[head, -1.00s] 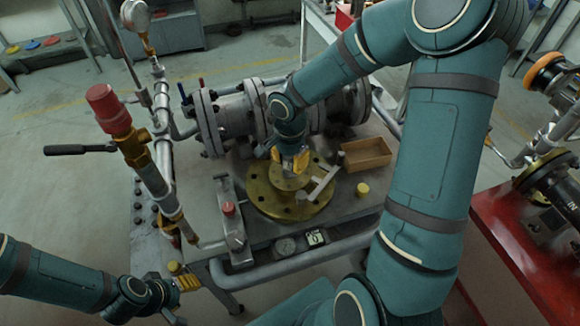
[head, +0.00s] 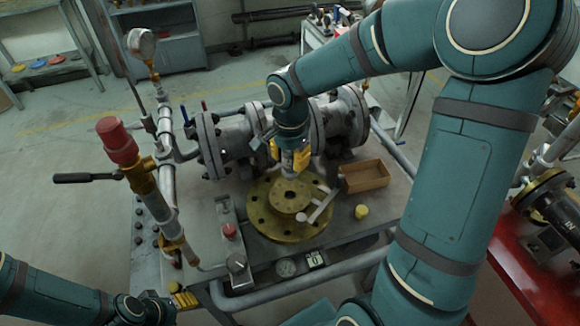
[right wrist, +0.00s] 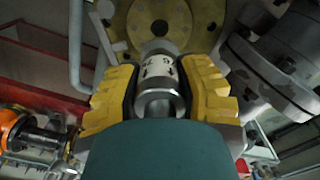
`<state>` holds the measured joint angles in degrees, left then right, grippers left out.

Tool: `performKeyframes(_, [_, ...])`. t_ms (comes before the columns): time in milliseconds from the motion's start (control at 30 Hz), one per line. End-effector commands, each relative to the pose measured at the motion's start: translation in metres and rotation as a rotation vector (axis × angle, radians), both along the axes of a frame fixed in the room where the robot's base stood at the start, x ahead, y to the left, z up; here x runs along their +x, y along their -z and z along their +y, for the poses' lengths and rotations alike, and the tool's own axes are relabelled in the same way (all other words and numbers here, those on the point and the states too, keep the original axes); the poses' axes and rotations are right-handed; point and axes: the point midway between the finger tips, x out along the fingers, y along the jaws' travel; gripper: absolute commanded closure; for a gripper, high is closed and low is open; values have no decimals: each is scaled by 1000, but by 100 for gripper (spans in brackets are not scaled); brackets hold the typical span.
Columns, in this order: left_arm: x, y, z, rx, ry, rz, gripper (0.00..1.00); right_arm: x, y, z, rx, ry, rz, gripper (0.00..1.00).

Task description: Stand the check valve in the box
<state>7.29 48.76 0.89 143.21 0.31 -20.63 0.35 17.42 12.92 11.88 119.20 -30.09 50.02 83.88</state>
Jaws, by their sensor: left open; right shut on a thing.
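The check valve (right wrist: 157,76) is a short silver cylinder with a white band and dark arrows. In the right wrist view it sits between the yellow fingers of my right gripper (right wrist: 160,95), which is shut on it. In the head view my right gripper (head: 292,160) holds it above the brass flange, left of the box. The box (head: 365,187) is a small open wooden tray on the bench, and its visible inside looks empty. My left gripper (head: 186,298) is open at the lower left, apart from the box and valve, partly hard to make out.
A round brass flange (head: 262,222) lies on the bench with a grey T-shaped handle (head: 318,205) at its right. A yellow cap (head: 361,211) stands in front of the box. Large grey flanged piping (head: 232,138) runs behind, and a red-topped valve pipe (head: 118,140) rises at left.

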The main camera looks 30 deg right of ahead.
Motion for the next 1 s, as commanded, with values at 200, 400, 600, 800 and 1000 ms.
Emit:
performKeyframes(200, [0, -6, 0, 0, 0, -1, 50, 0, -12, 0, 0, 1, 0, 100])
performKeyframes(400, [0, -10, 0, 0, 0, -1, 50, 0, -20, 0, 0, 1, 0, 100])
performKeyframes(600, [0, -15, 0, 0, 0, -1, 50, 0, -27, 0, 0, 0, -1, 100])
performKeyframes(800, [0, -19, 0, 0, 0, -1, 50, 0, -34, 0, 0, 0, -1, 100])
performKeyframes(1000, [0, -24, 0, 0, 0, -1, 50, 0, -41, 0, 0, 0, -1, 100])
